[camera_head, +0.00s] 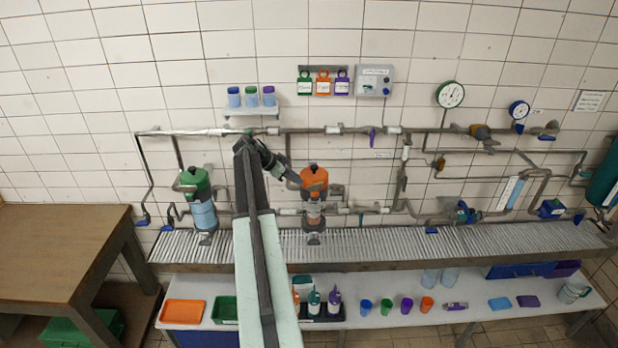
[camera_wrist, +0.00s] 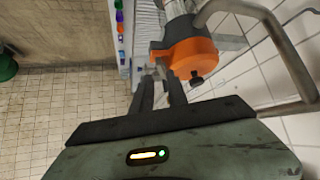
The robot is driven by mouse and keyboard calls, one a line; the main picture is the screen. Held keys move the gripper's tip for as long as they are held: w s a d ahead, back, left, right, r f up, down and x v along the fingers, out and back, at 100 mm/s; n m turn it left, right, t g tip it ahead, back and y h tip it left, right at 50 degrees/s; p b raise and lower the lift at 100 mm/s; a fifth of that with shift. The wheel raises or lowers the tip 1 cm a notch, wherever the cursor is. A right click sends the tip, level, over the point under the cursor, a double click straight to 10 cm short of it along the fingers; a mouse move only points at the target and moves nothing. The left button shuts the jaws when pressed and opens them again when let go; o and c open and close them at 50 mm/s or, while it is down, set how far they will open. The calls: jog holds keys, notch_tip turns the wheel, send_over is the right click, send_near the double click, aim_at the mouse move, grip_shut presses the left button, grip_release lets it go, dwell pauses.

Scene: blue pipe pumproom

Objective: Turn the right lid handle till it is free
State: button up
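I cannot tell whether that part is the lid handle. My gripper (camera_head: 297,182) is just left of the orange lid. In the wrist view its two dark fingers (camera_wrist: 160,78) are apart, with a narrow gap and nothing clearly between them. Their tips are close to the jutting part; contact cannot be told.
A green-lidded housing (camera_head: 195,183) stands to the left. A bent grey pipe (camera_wrist: 280,45) runs close on the right in the wrist view. Pipes cross the tiled wall behind. A ribbed grey shelf (camera_head: 390,243) lies below, above a white bench (camera_head: 350,318) with cups and bottles.

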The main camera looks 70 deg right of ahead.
aim_at(309, 186)
jog(key=b+x, duration=0.2)
jog(key=x, duration=0.1)
jog(key=b+x, duration=0.3)
jog(key=x, duration=0.1)
jog(key=shift+w+f+b, duration=0.1)
jog(key=shift+f+b, duration=0.25)
jog(key=shift+f, duration=0.05)
jog(key=shift+s+d, duration=0.15)
jog(key=shift+s, duration=0.1)
grip_shut()
jog(key=shift+w+r, duration=0.1)
jog(key=shift+r, duration=0.05)
